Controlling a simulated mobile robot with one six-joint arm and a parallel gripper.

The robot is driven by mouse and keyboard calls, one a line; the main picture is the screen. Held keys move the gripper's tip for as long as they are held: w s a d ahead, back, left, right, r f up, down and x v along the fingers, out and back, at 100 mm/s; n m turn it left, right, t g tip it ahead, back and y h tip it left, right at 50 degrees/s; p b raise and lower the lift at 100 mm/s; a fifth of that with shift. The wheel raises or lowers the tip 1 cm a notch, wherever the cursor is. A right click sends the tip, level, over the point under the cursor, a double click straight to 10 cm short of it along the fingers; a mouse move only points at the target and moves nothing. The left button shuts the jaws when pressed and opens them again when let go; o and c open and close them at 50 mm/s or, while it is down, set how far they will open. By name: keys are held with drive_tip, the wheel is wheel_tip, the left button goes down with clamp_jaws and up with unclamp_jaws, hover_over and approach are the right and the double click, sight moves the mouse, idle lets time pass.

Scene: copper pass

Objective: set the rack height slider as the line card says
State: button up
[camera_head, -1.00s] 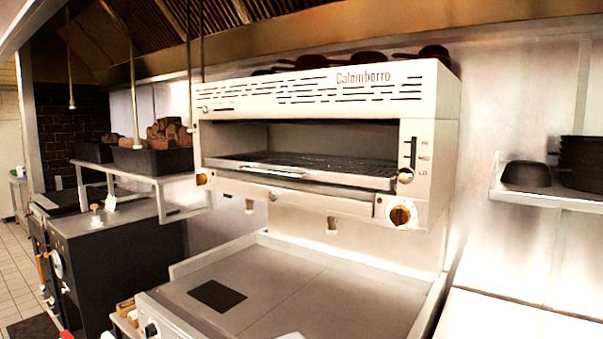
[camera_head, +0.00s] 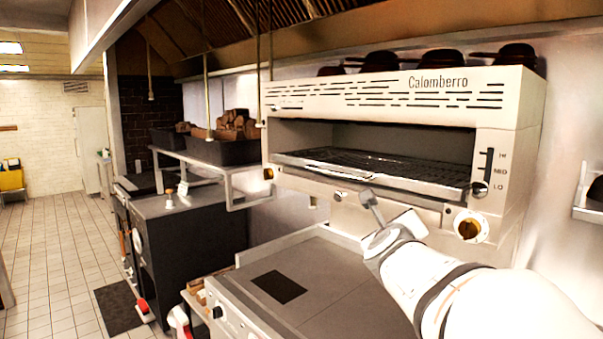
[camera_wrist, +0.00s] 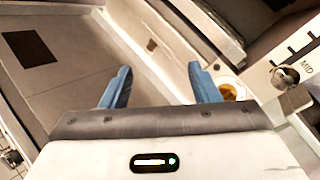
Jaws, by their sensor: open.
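The rack height slider is a round metal knob (camera_head: 480,188) in a vertical slot on the right front of the Calomberro grill (camera_head: 440,98). The knob also shows at the right edge of the wrist view (camera_wrist: 285,78). My gripper (camera_head: 369,196) is in front of the grill, left of and below the knob, clear of it. In the wrist view its two blue fingers (camera_wrist: 160,80) are apart with nothing between them. I cannot make out a line card.
An orange-centred dial (camera_head: 469,227) is just below the slider. The wire rack (camera_head: 370,165) lies inside the grill. A flat griddle top (camera_head: 330,285) is below, with free space above it. Dark pans (camera_head: 440,62) stand on the grill.

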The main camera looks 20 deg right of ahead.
sight(477, 191)
drive_tip(key=s+d+r+m+g+h, duration=0.1)
drive_tip(key=s+d+r+m+h, duration=0.1)
drive_tip(key=d+m, duration=0.2)
drive_tip(key=s+d+r+m+g+h+p, duration=0.1)
drive_tip(key=s+d+r+m+g+h, duration=0.1)
drive_tip(key=d+m, duration=0.2)
drive_tip(key=s+d+r+m+g+h, duration=0.2)
drive_tip(key=d+r+m+h, duration=0.1)
drive_tip(key=m, duration=0.4)
drive_tip(key=shift+s+d+m, duration=0.1)
drive_tip(key=shift+d+m, duration=0.3)
drive_tip(key=shift+d, duration=0.15)
drive_tip(key=shift+g, duration=0.3)
drive_tip(key=p+x, duration=0.2)
drive_tip(key=x, duration=0.5)
drive_tip(key=shift+d+p, duration=0.3)
drive_tip(key=shift+d, duration=0.1)
drive_tip(key=c, duration=1.2)
drive_tip(key=shift+r, duration=0.1)
